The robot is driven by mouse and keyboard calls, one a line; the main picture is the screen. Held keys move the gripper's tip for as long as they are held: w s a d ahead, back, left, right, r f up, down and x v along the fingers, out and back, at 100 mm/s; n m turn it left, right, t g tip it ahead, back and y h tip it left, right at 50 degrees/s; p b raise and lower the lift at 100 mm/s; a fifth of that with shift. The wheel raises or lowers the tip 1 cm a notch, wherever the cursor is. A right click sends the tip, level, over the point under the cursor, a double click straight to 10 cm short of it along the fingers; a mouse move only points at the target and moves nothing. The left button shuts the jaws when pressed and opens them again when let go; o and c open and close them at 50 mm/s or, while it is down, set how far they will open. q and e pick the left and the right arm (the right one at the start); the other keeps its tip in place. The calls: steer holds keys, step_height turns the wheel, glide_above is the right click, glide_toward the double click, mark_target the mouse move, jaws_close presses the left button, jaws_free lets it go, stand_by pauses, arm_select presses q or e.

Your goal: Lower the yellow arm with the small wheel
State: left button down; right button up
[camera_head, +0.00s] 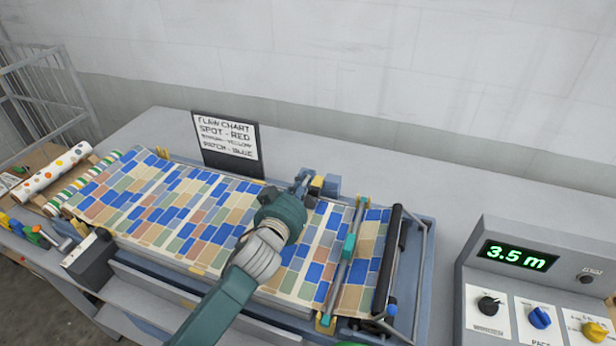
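A small yellow piece (317,182) shows beside a blue-grey block (332,186) at the far edge of the patterned sheet, just beyond my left gripper. It may be part of the yellow arm, but it is too small to be sure, and I cannot make out a small wheel. My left gripper (302,186) reaches over the sheet from the bottom, close to this block. Its dark green body hides what lies below it. Its fingers are small and partly hidden, so I cannot tell whether they are open or touching anything. My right gripper does not show clearly.
The sheet of coloured patches (160,215) covers the press bed. A bar with a teal slider (349,246) and a black roller (388,262) cross its right end. A chart sign (226,140) stands behind. A control box (515,256) reads 3.5 m. Rolls (52,171) lie at left.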

arm_select(q)
steer(key=s+a+b, duration=0.1)
steer(key=s, duration=0.1)
steer(key=s+f+b, duration=0.1)
steer(key=s, duration=0.2)
steer(key=s+a+b, duration=0.1)
steer(key=s, duration=0.2)
steer(key=shift+s+a+f, duration=0.1)
steer(key=shift+a+f, duration=0.05)
steer(key=shift+a, duration=0.15)
steer(key=shift+s, duration=0.4)
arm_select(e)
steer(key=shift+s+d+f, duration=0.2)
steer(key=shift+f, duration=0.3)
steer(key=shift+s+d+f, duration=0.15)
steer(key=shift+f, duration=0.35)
